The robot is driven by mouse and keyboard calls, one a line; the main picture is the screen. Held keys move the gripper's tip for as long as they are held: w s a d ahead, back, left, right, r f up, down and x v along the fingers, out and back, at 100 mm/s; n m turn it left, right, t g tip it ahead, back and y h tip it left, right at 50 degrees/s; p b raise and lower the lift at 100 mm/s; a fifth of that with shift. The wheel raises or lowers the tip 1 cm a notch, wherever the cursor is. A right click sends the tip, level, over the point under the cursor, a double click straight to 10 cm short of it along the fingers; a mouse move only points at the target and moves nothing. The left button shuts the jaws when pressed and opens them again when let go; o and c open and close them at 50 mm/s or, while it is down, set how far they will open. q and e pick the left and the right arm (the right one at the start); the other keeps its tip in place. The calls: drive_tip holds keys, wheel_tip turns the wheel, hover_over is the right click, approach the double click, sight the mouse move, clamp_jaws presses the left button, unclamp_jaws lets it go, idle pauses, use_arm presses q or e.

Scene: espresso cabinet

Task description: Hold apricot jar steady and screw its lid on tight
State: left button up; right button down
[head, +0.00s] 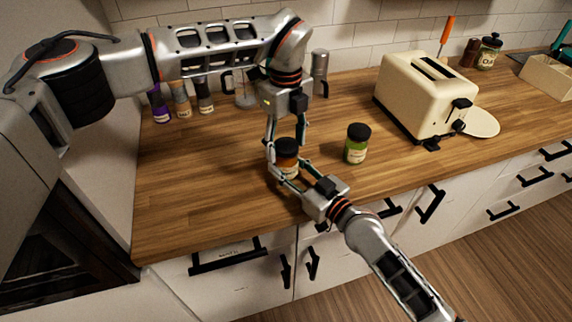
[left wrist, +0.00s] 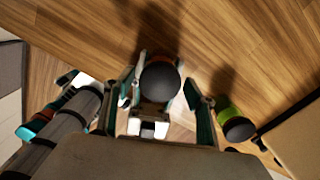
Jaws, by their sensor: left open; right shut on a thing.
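The apricot jar (head: 289,169) stands upright on the wooden counter, an orange-brown jar with a black lid (head: 288,147) on top. My right gripper (head: 286,178) comes in low from the front and is shut on the jar body. My left gripper (head: 287,142) points down from above, open, with its fingers on either side of the lid. In the left wrist view the round black lid (left wrist: 160,82) sits between the left fingers, with gaps at the sides. Whether the lid is fully seated cannot be told.
A green jar with a black lid (head: 357,143) stands just right; it also shows in the left wrist view (left wrist: 236,124). A cream toaster (head: 426,92) is further right. Several spice bottles (head: 182,100) and a metal grinder (head: 320,73) stand behind. The counter's left front is clear.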

use_arm(q)
drive_tip(key=c, duration=1.2)
drive_tip(key=shift+o, duration=0.2)
drive_tip(key=m, duration=0.9)
drive_tip(key=shift+m, duration=0.4)
drive_tip(key=m, duration=0.3)
drive_tip(key=shift+f+m, duration=0.1)
drive_tip(key=shift+m, duration=0.2)
